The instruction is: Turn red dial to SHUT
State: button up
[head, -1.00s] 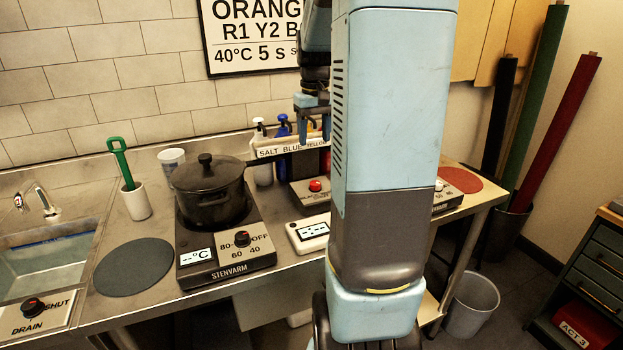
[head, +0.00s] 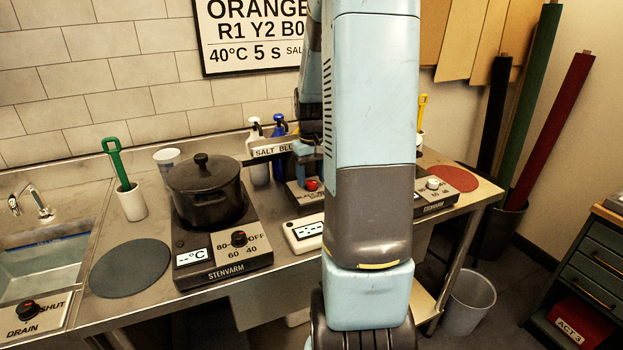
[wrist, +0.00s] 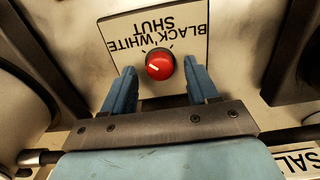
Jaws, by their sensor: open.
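The red dial (wrist: 159,66) sits on a pale label plate (wrist: 185,20) marked BLACK, WHITE and SHUT, which reads upside down in the wrist view. My gripper (wrist: 160,82) is open, with one blue finger on each side of the dial and a gap to both. In the head view the red dial (head: 312,185) shows beside my arm, with my gripper (head: 306,160) above it. Part of its plate is hidden by my arm.
A black pot (head: 205,192) stands on a hotplate (head: 222,250) to the left.

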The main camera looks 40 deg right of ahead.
jog(key=shift+f, duration=0.5)
jog(key=c, duration=1)
jog(key=shift+c, duration=0.2)
jog(key=shift+m, duration=0.3)
jog(key=m, duration=0.3)
jog(key=shift+a, duration=0.1)
jog(key=m, duration=0.5)
jog(key=shift+m, duration=0.3)
